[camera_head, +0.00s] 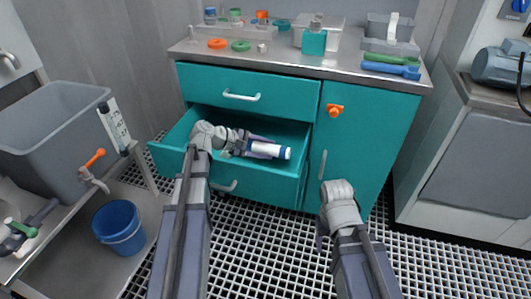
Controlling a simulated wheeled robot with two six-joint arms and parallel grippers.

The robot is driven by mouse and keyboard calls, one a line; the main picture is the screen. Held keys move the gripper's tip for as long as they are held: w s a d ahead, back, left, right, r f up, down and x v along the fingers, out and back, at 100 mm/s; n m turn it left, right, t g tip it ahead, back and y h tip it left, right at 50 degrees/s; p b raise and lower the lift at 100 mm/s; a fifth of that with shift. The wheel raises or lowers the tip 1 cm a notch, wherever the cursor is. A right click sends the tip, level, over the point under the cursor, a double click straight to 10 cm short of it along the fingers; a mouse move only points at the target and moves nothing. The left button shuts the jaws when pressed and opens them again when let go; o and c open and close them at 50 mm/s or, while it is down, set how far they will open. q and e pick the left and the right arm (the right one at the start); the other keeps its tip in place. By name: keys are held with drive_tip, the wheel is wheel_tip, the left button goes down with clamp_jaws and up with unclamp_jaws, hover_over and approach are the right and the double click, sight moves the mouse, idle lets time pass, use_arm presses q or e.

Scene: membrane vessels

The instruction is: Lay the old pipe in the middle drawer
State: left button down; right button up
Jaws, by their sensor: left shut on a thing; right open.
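The old pipe (268,149) is a white cylinder with blue bands. It lies roughly level over the inside of the open drawer (176,140) below the top drawer of the teal cabinet. My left gripper (240,145) is shut on the pipe's left part, which the gripper hides. I cannot tell whether the pipe touches the drawer floor. My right gripper (321,238) is open and empty, low in front of the cabinet door, partly hidden by its own wrist.
The top drawer (247,95) is shut. A door with an orange knob (335,110) is to the right. The worktop (275,62) holds bottles, coloured rings and tools. A grey tank (55,125) and a blue bucket (119,228) stand at left.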

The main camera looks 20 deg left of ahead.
use_arm(q)
drive_tip(key=shift+f+b, duration=0.6)
drive_tip(key=shift+b, duration=0.05)
drive_tip(key=shift+c, duration=1.7)
unclamp_jaws()
drive_tip(key=shift+r+p, duration=0.55)
drive_tip(key=shift+p, duration=0.05)
drive_tip(key=p+v, duration=0.6)
drive_tip(key=v, duration=0.6)
drive_tip(key=shift+r, duration=0.1)
